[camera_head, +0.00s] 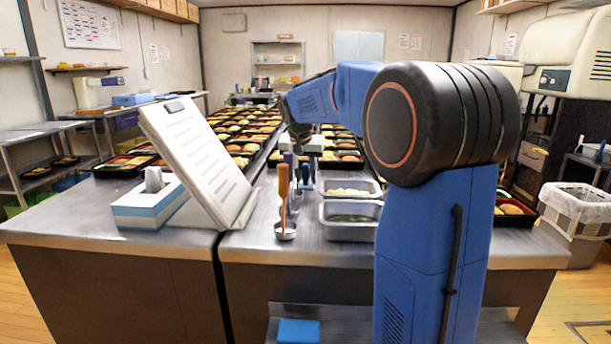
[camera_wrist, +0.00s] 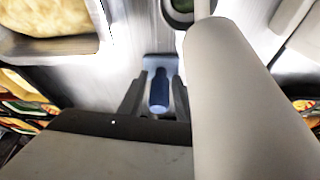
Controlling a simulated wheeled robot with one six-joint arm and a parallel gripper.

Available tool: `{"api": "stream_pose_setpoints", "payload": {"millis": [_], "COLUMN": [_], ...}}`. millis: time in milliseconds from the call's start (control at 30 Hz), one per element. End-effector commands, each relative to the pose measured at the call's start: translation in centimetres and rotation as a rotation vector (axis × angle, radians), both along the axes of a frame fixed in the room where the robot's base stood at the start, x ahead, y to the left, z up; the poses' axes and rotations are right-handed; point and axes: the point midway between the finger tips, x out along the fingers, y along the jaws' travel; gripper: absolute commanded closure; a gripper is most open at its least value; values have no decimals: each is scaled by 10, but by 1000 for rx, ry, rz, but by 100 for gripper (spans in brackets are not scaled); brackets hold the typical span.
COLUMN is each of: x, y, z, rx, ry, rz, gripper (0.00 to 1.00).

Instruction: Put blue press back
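The blue press (camera_wrist: 159,90) shows in the wrist view, with a dark blue handle and a paler flat base. In the head view the press (camera_head: 307,184) stands on the steel counter (camera_head: 262,246), partly hidden under my gripper. My gripper (camera_wrist: 159,88) has one dark finger on each side of the handle, with a visible gap on both sides. It looks open around the handle, not closed on it. In the head view my gripper (camera_head: 306,158) is small, low over the counter.
Steel pans (camera_head: 345,230) with food sit right of the press. An orange-handled ladle (camera_head: 284,188) and a purple-handled tool (camera_head: 290,158) stand at its left. A tilted white board (camera_head: 195,160) and tissue box (camera_head: 150,203) are farther left. Bento trays (camera_head: 240,148) fill the back.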

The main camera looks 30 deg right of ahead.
Motion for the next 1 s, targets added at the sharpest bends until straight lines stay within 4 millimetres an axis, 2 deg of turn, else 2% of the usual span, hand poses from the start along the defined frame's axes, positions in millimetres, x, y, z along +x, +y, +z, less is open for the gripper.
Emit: {"api": "stream_pose_setpoints", "payload": {"millis": [367, 467, 800, 1000], "x": [-1, -4, -22, -31], "y": [1, 4, 22, 29], "z": [6, 16, 76, 101], "rx": [0, 0, 0, -1], "ry": [-1, -1, -2, -2], "rz": [0, 0, 2, 0], "gripper": [60, 60, 60, 60]}}
